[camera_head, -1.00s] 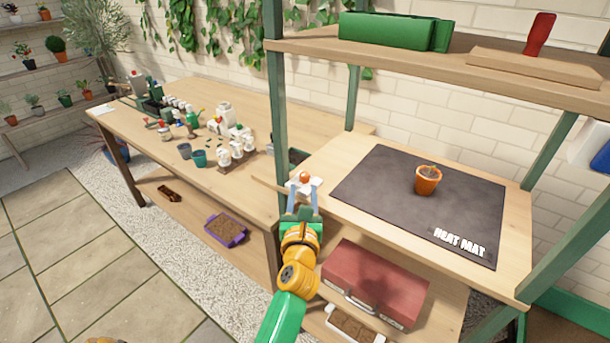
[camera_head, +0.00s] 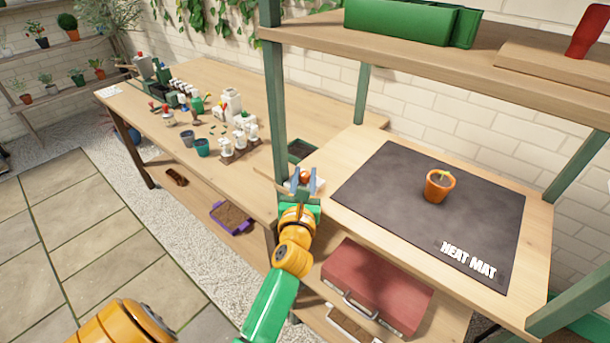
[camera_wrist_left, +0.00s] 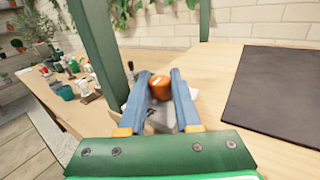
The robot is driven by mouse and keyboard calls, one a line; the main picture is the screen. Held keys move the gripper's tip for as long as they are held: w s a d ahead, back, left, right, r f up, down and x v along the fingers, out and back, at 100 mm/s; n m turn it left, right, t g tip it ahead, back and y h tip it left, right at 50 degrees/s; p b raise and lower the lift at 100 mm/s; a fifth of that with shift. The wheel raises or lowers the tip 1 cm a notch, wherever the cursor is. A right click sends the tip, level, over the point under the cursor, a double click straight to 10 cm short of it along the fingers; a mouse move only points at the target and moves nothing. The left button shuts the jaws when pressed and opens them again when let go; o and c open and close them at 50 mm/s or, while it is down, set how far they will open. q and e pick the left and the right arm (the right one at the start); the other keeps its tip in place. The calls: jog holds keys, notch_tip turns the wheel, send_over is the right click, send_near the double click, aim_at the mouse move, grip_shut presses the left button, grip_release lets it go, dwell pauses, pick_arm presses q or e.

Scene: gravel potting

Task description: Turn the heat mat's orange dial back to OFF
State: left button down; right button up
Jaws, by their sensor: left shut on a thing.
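The orange dial (camera_wrist_left: 161,86) sits on a small pale control box (camera_wrist_left: 158,121) at the left end of the heat mat's shelf. My left gripper (camera_wrist_left: 163,84) has its blue fingers on either side of the dial and is shut on it. In the head view the left gripper (camera_head: 303,180) partly covers the dial and box, so the dial's pointer and the OFF mark cannot be read. The dark heat mat (camera_head: 390,200) lies flat to the right, with a potted seedling (camera_head: 438,187) in an orange pot on it. My right gripper is not in view.
A green shelf post (camera_head: 277,110) stands just left of and behind the dial. A wooden shelf (camera_head: 420,58) with green trays is above. A red toolbox (camera_head: 375,285) sits below. The potting bench (camera_head: 190,95) to the left holds bottles and cups.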

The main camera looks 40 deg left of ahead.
aim_at(304, 180)
pick_arm(q)
jog(key=shift+a+r+m+t+h+p, duration=0.1)
jog(key=shift+r+m+t+h+p, duration=0.15)
jog(key=shift+h+p, duration=0.3)
jog(key=shift+m+t+h+p, duration=0.15)
jog(key=shift+m+h+p, duration=0.2)
jog(key=shift+p, duration=0.3)
jog(key=shift+f, duration=0.2)
jog(key=shift+f+h, duration=0.1)
jog(key=shift+h, duration=0.2)
jog(key=c, duration=1)
grip_release()
jog(key=shift+o, duration=0.5)
jog(key=shift+w, duration=0.1)
jog(key=shift+w+f, duration=0.15)
jog(key=shift+w, duration=0.05)
jog(key=b+v, duration=0.1)
jog(key=v, duration=0.5)
jog(key=shift+s+f, duration=0.15)
jog(key=shift+s, duration=0.4)
